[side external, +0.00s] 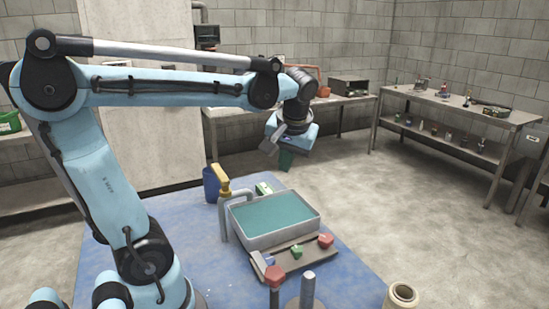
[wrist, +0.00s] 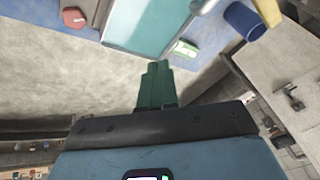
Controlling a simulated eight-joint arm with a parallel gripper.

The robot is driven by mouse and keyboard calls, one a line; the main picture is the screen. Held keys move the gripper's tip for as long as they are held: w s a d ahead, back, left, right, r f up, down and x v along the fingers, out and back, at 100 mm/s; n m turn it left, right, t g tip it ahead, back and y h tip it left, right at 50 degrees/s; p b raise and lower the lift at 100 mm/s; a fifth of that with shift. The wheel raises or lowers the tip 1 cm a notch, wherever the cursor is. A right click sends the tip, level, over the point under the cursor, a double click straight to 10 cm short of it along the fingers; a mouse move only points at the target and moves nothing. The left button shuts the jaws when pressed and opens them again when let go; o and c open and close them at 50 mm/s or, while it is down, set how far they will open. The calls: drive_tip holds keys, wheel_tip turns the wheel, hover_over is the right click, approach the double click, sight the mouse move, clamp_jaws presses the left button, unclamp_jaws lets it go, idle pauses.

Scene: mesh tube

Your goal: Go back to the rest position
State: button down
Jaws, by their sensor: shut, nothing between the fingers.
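My gripper (side external: 286,160) hangs from the end of my light blue arm, above the far right side of the blue table (side external: 345,262). Its green fingers point down and are shut, with nothing between them. In the wrist view the green fingers (wrist: 157,84) are together, over bare floor beyond the table edge. The gripper is apart from the grey basin (side external: 270,240) of teal liquid, which stands below it and nearer the camera.
A tray (side external: 308,262) with red and green pieces lies in front. Posts stand at the near edge. Shelving (side external: 455,112) lines the back right; floor between is clear.

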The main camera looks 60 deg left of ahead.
drive_tip(key=s+d+f+m+t+h, duration=0.2)
drive_tip(key=d+f+m+t+h, duration=0.2)
drive_tip(key=d, duration=0.9)
wheel_tip(320, 180, down, 2)
drive_tip(key=m+t, duration=0.2)
drive_tip(key=m, duration=0.2)
drive_tip(key=shift+s+m, duration=0.15)
drive_tip(key=shift+m, duration=0.15)
drive_tip(key=shift+f, duration=0.1)
